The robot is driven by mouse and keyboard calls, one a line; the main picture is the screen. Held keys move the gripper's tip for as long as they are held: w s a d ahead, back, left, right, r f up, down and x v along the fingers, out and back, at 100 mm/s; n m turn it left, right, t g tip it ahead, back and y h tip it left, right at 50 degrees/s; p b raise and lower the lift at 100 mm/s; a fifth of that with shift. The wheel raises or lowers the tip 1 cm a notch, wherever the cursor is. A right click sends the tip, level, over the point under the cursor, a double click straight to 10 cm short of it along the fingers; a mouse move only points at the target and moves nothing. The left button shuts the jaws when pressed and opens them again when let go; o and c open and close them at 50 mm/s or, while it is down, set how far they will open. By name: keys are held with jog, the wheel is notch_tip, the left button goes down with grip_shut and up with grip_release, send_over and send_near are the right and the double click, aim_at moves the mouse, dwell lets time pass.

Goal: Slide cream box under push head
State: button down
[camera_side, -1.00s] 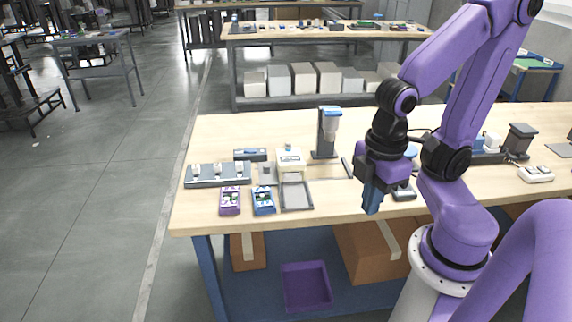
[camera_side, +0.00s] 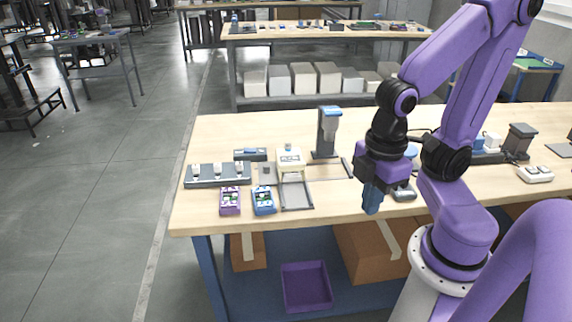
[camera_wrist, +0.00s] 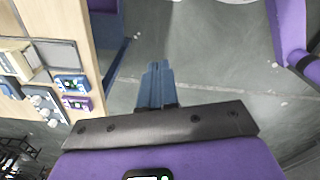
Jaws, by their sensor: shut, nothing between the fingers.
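The cream box (camera_side: 290,162) sits on the wooden table, just behind a grey-framed flat tray (camera_side: 296,196). A dark upright column with a blue-topped push head (camera_side: 329,117) stands behind and to the right of the box, and the box is apart from it. My gripper (camera_side: 372,200) points down near the table's front edge, to the right of the box and clear of it. In the wrist view my gripper (camera_wrist: 156,78) has its blue fingers together with nothing between them. The cream box (camera_wrist: 17,60) shows at the far left there.
A grey strip with several white knobs (camera_side: 217,182) lies left of the box. A purple device (camera_side: 230,201) and a blue device (camera_side: 263,201) lie in front. A dark block with a blue top (camera_side: 250,155) lies behind. A purple bin (camera_side: 306,287) is below the table.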

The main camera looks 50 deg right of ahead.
aim_at(299, 157)
jog(key=w+a+f+n, duration=0.1)
jog(key=w+n, duration=0.3)
jog(key=w, duration=0.8)
jog(key=w+a+n, duration=0.2)
jog(key=w+n, duration=0.1)
jog(key=w, duration=0.9)
jog(key=w+d+f+n, duration=0.4)
jog(key=w+d, duration=0.4)
jog(key=w+d+f+n, duration=0.3)
jog(key=w+d+f, duration=0.2)
jog(key=w+d, duration=0.3)
jog(key=shift+w+a+f, duration=0.1)
jog(key=shift+a+f, duration=0.05)
jog(key=shift+f, duration=0.95)
jog(key=shift+w+a+f, duration=0.1)
jog(key=shift+a+f, duration=0.1)
jog(key=shift+f, duration=0.85)
jog(key=shift+w+a+f, duration=0.1)
jog(key=shift+a+f, duration=0.05)
jog(key=shift+f, duration=0.95)
jog(key=shift+s+d, duration=4.7)
jog(key=shift+w+a, duration=0.2)
